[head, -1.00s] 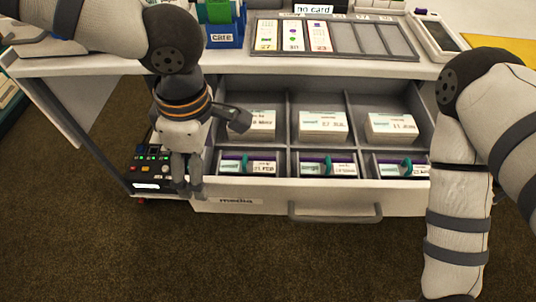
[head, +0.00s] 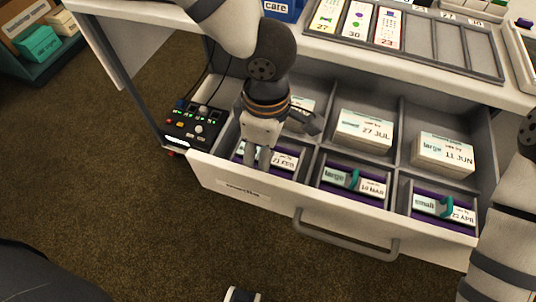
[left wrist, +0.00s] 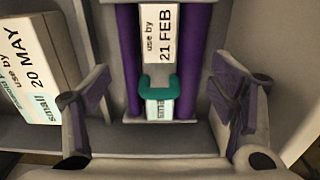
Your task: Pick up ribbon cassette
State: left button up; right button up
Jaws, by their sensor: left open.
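Labelled packs with teal clips lie between purple strips in the drawer's front row; I take these for ribbon cassettes. The front left cassette (left wrist: 160,48), marked use by 21 FEB, lies between two purple rails in the left wrist view; it also shows in the head view (head: 284,161), partly hidden by my gripper. The middle one (head: 366,186) reads large 19 MAR and the right one (head: 459,213) small, 22 APR. My left gripper (head: 257,158) is open, pointing down over the front left compartment, its fingers either side of the cassette in the left wrist view. My right gripper is out of frame.
White boxes fill the back row: 20 MAY (left wrist: 30,65), 27 JUL (head: 365,130), 11 JUN (head: 443,153). Grey dividers part the compartments. The drawer handle (head: 345,240) juts forward. A control box (head: 197,122) stands left of the drawer. A card tray (head: 470,62) lies above.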

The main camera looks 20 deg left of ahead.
pick_arm(q)
jog(key=shift+f, duration=0.85)
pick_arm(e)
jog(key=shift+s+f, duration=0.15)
pick_arm(q)
jog(key=shift+r, duration=0.1)
jog(key=shift+c, duration=0.5)
jog(key=c, duration=0.8)
jog(key=shift+c, duration=0.2)
notch_tip(320, 180, up, 18)
jog(key=p, duration=0.2)
jog(key=shift+p, duration=0.35)
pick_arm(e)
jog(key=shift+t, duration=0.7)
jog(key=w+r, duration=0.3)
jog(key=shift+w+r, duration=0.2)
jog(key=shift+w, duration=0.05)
